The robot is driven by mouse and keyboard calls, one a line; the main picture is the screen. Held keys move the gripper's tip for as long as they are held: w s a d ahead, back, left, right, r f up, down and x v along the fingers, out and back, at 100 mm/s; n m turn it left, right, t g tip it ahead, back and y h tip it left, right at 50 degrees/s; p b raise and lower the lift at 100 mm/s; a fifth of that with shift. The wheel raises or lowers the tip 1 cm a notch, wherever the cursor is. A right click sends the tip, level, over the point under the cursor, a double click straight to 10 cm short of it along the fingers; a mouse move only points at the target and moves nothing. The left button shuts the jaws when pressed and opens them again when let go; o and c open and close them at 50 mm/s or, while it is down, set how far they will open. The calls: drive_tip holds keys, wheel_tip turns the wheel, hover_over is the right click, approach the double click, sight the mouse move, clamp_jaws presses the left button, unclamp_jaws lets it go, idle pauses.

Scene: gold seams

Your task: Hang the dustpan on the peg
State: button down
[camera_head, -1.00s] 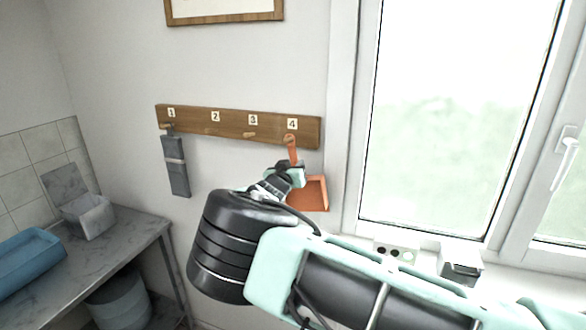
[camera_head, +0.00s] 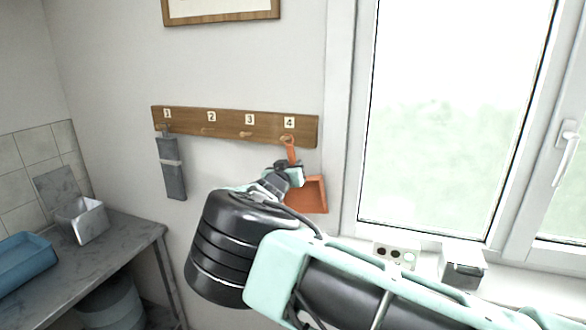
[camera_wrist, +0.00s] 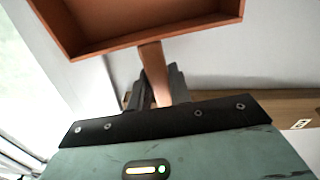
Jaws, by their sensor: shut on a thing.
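The orange dustpan (camera_head: 312,195) is upright in front of the wall, handle up and pan down. The loop at its handle's top is at the peg (camera_head: 287,138) under label 4. The loop seems to surround the peg, but I cannot tell how far on it sits. My gripper (camera_head: 293,170) is shut on the handle below the loop. In the wrist view the dustpan's pan (camera_wrist: 150,38) fills the top, and its handle runs between the fingers of my gripper (camera_wrist: 160,88). The loop is hidden there.
The wooden peg board (camera_head: 228,124) has a grey brush-like tool (camera_head: 173,168) hanging under label 1. Pegs 2 and 3 are bare. The window frame (camera_head: 347,150) stands close to the right. A counter (camera_head: 130,235) with a blue tray (camera_head: 22,262) is at left.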

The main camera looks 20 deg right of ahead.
drive_tip(key=shift+f, duration=0.3)
